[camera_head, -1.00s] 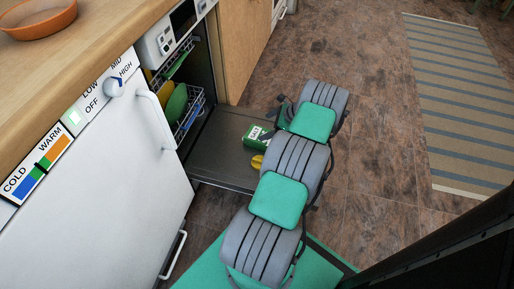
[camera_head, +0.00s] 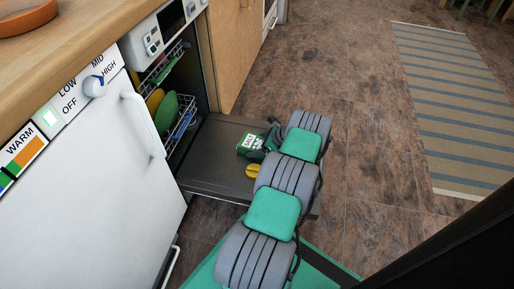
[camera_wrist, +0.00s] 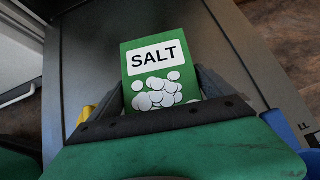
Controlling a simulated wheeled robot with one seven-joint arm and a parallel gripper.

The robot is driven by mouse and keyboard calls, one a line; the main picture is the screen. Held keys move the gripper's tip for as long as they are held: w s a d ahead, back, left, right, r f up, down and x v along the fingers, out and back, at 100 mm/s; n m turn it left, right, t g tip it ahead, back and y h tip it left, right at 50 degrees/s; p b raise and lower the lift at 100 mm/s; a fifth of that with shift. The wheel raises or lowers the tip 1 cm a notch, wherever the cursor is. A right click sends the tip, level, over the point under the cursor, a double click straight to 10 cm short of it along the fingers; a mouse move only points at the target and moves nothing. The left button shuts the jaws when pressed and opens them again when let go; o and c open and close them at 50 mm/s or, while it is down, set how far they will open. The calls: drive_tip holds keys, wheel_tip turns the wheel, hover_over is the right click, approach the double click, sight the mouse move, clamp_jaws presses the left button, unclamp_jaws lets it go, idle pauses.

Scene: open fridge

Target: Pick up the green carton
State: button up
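The green carton (camera_head: 249,143), labelled SALT, is on the open, lowered door (camera_head: 212,150) of the dishwasher. In the wrist view the carton (camera_wrist: 158,72) shows its front face, with white round shapes below the label. My gripper (camera_head: 267,140) is at the carton's right side in the head view. In the wrist view my gripper (camera_wrist: 163,95) is open, with one finger on each side of the carton's near part. The fingers are very close to its sides; I cannot tell whether they touch. The carton's lower near end is hidden behind my gripper.
A yellow object (camera_head: 254,171) lies on the door near my arm. A rack (camera_head: 186,122) with yellow and green dishes is inside the dishwasher. The white fridge front (camera_head: 110,180) stands at left, below the wooden counter (camera_head: 75,40). Floor at right is clear up to a striped rug (camera_head: 455,110).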

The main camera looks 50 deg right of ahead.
drive_tip(key=c, duration=1.6)
